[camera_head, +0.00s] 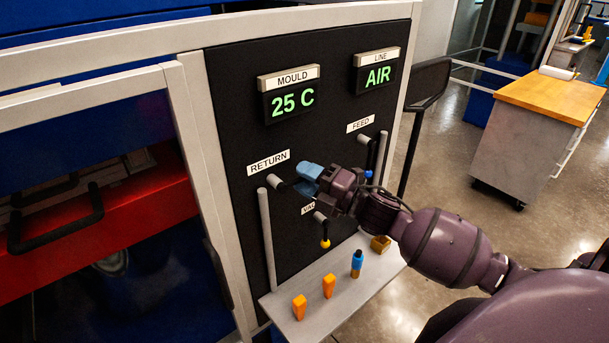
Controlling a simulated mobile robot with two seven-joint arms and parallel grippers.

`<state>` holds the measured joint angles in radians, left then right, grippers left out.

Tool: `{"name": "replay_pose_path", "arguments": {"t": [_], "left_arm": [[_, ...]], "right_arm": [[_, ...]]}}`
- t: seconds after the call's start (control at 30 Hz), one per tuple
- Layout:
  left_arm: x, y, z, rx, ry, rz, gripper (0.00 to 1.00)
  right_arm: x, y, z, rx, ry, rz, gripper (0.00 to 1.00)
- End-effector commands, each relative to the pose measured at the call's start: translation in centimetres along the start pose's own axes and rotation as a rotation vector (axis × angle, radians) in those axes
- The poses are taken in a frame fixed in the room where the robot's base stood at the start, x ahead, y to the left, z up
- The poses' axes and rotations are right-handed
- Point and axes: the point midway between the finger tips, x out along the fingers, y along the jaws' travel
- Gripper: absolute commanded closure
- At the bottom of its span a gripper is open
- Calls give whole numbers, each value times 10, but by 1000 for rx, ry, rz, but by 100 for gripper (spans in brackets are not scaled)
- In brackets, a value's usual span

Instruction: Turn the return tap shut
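The return tap (277,182) is a short grey stub on the black panel, just below the white RETURN label (268,162). My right gripper (306,178) reaches in from the right, its blue front end at the tap. The tap's handle is hidden or cannot be told from these blue parts, so its setting does not show. I cannot tell whether the fingers touch the tap or are closed on it. My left gripper is not in view.
The FEED tap (370,153) is up to the right, and a yellow-tipped tap (325,242) hangs below my gripper. A grey shelf (318,318) below holds orange pieces (329,286) and a blue-topped item (357,263). Grey upright bars (267,238) flank the taps.

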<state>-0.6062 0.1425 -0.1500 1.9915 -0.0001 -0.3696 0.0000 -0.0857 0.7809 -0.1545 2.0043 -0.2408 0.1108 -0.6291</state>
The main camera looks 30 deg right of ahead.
Motion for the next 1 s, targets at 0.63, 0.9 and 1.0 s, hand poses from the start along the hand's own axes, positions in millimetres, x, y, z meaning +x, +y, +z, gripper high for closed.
{"name": "replay_pose_path", "arguments": {"t": [0.63,0.9,1.0], "left_arm": [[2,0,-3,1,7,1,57],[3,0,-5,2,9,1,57],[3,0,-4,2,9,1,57]], "right_arm": [[4,0,0,0,0,-1,100],[4,0,0,2,-1,0,100],[4,-1,0,12,-3,4,100]]}}
